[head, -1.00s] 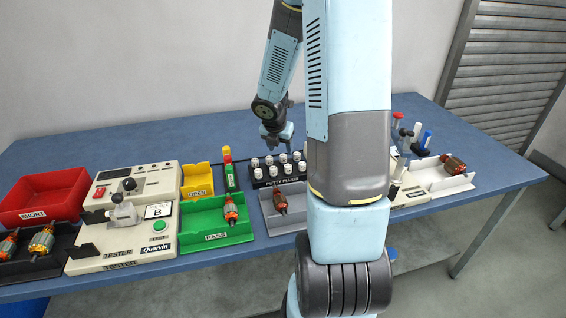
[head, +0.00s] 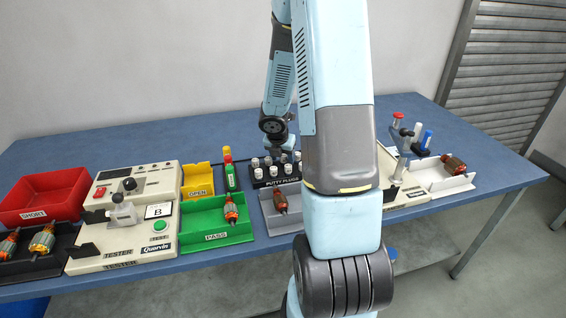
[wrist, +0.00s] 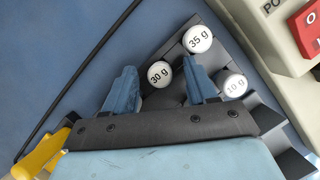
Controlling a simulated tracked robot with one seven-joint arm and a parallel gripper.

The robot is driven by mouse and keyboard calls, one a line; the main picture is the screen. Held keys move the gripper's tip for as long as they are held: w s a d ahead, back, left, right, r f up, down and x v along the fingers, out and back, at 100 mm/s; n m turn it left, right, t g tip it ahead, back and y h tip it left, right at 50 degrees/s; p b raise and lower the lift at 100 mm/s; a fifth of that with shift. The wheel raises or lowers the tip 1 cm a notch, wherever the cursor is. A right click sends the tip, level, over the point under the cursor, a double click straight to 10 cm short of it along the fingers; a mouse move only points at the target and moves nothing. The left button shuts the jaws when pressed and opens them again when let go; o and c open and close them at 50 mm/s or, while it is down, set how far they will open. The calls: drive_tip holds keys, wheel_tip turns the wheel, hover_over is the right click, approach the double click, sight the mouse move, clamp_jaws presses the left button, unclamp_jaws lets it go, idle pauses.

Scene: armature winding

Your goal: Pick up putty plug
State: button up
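The putty plugs are small white-capped pieces standing in a black rack labelled "PUTTY PLUGS" (head: 283,182) in the head view. The wrist view shows plugs marked 30 g (wrist: 159,74), 35 g (wrist: 197,39) and 10 g (wrist: 233,84). My gripper (wrist: 159,66) is open, its blue fingers apart. The 30 g plug appears between the fingertips; I cannot tell how far down the fingers reach. The 35 g and 10 g plugs lie outside the right finger. In the head view my gripper is at the back of the rack, partly hidden behind plugs and my arm.
A yellow OPEN bin (head: 197,190), a green PASS bin (head: 215,228) and a yellow-topped signal post (head: 229,168) stand left of the rack. A grey tray (head: 290,222) with an armature (head: 279,201) is in front. Bare blue table (head: 120,143) lies behind.

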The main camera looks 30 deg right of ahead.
drive_tip(key=c, duration=0.9)
